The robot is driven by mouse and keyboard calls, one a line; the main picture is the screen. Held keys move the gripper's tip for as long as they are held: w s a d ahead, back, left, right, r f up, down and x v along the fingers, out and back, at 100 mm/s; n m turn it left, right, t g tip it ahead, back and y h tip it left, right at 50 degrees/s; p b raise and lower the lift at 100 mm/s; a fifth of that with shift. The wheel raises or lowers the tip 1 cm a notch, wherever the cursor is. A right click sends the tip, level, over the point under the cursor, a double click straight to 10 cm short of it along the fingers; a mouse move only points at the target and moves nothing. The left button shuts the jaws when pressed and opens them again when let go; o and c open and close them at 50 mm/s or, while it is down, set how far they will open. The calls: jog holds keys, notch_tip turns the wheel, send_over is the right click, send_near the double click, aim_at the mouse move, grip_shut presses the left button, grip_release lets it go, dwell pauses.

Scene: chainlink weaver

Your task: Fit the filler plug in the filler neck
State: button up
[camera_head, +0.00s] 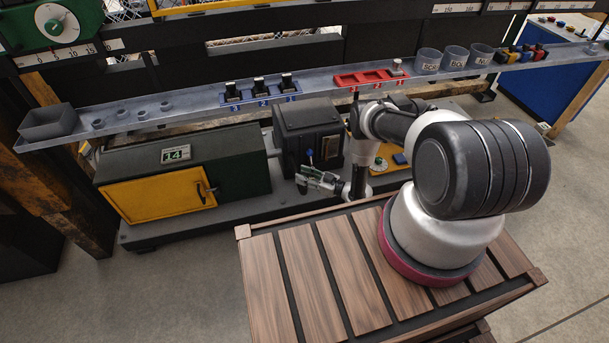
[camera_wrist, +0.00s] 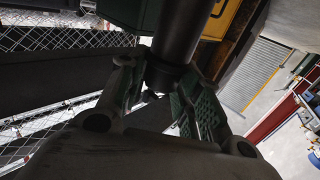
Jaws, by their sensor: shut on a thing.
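My gripper (camera_head: 308,180) is low in front of the dark gearbox-like housing (camera_head: 308,128) in the head view. In the wrist view my gripper (camera_wrist: 158,78) has its two green-padded fingers closed on either side of a dark round cylinder. I take this to be the filler plug (camera_wrist: 178,35); it runs up out of the top of the picture. In the head view the plug is too small and dark to tell from the fingers. A small blue-topped knob (camera_head: 309,153) shows just above my gripper. I cannot make out the filler neck for certain.
A green cabinet with a yellow door (camera_head: 160,197) stands left of the housing. A long grey shelf (camera_head: 205,101) above carries a blue rack (camera_head: 262,99), a red tray (camera_head: 365,77) and grey cups (camera_head: 428,61). A yellow panel (camera_head: 383,163) lies close to the right of my arm.

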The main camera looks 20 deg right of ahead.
jog(key=o, duration=1.1)
jog(key=v, duration=1.2)
jog(key=shift+s+f, duration=0.1)
